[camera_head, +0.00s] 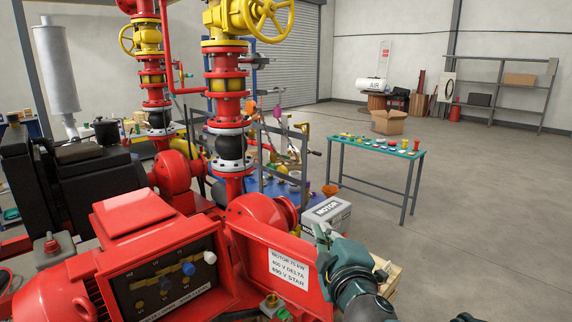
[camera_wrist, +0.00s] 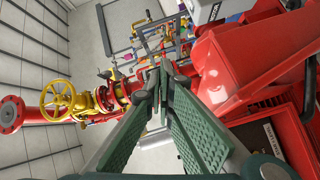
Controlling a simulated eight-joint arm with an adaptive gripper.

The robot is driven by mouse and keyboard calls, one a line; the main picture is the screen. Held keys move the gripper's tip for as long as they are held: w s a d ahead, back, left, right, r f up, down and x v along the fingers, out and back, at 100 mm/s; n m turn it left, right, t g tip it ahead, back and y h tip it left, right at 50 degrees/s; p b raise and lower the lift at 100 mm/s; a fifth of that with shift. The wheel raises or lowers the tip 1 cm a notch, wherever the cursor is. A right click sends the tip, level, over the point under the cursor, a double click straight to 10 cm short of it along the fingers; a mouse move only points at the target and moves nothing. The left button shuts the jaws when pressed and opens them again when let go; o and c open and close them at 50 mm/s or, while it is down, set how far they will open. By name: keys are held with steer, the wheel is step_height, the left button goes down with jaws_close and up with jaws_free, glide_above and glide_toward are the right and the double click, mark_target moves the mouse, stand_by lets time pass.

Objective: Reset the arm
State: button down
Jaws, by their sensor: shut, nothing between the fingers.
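My arm enters the head view at the bottom, right of centre. My gripper (camera_head: 322,238) points up and to the left, in front of the red cover plate with the motor label (camera_head: 289,268). In the wrist view, the green-padded fingers of my gripper (camera_wrist: 163,78) run up the middle and come together at the tips. It is shut with nothing between the fingers. The open red terminal box (camera_head: 165,285) is to its left; whether the fingers touch the cover plate cannot be told.
A grey motor box (camera_head: 326,214) stands just behind my gripper. Red pump pipes with yellow valves (camera_head: 228,85) rise behind on the left. A green-topped table (camera_head: 378,150) with small coloured parts stands further back. The floor on the right (camera_head: 480,220) is clear.

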steer(key=s+d+f+m+g+h, duration=0.2)
steer(key=s+d+f+m, duration=0.15)
steer(key=d, duration=0.25)
steer(key=s+d+f+m+g+h, duration=0.2)
steer(key=s+d+f+m, duration=0.1)
steer(key=d+m, duration=0.25)
steer(key=s+f+m+g+y, duration=0.2)
steer(key=s+f+m+g, duration=0.4)
steer(key=s, duration=0.8)
step_height(320, 180, down, 2)
steer(key=shift+s+d+f, duration=0.15)
steer(key=shift+s+d, duration=0.1)
steer(key=shift+d, duration=0.05)
steer(key=c, duration=3.2)
jaws_free()
